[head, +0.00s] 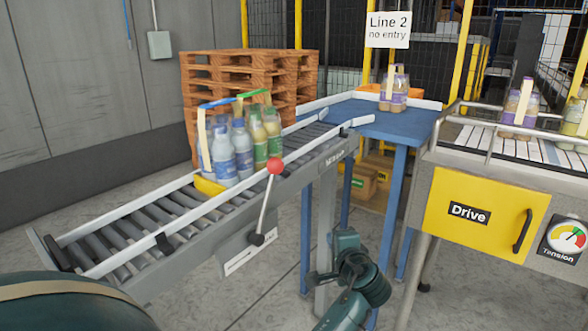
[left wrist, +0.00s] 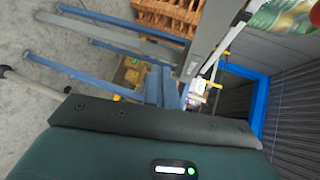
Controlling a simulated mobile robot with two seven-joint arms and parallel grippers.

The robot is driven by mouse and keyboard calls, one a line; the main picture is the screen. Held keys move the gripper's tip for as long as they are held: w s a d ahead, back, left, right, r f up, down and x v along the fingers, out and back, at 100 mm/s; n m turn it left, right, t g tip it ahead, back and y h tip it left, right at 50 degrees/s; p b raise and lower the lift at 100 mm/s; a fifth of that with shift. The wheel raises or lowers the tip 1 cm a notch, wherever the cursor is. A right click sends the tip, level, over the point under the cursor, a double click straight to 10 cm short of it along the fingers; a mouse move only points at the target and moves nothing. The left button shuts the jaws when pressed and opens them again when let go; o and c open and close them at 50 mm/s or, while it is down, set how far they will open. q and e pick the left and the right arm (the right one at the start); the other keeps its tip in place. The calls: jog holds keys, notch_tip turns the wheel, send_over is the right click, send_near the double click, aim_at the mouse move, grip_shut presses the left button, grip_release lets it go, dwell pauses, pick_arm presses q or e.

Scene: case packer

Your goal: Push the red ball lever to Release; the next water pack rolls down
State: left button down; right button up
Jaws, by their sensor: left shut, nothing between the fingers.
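The red ball lever (head: 275,165) stands on the near side of the roller conveyor, its rod tilted up and right from a dark pivot. A pack of blue-capped water bottles (head: 222,155) stands on the rollers behind a yellow stop (head: 208,187). A green-capped pack (head: 266,135) stands right behind it. My left gripper (head: 317,278) is shut and empty, low and to the right of the lever, apart from it. In the left wrist view, part of something red (left wrist: 300,18) shows at the top right corner. My right gripper is not in view.
The roller conveyor (head: 130,245) slopes down to the left from a blue table (head: 385,122) with a purple-labelled pack. A white label plate (head: 248,255) hangs below the lever. A yellow Drive panel (head: 470,235) stands right. Pallets (head: 250,75) are stacked behind.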

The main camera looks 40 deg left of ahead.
pick_arm(q)
notch_tip(320, 180, up, 16)
jog(key=a+n+g+y, duration=0.2)
jog(key=n+g+y, duration=0.1)
jog(key=g+y, duration=0.1)
jog(key=shift+w+a+f+g+y, duration=0.2)
jog(key=shift+a+g+y, duration=0.15)
jog(key=shift+y, duration=0.25)
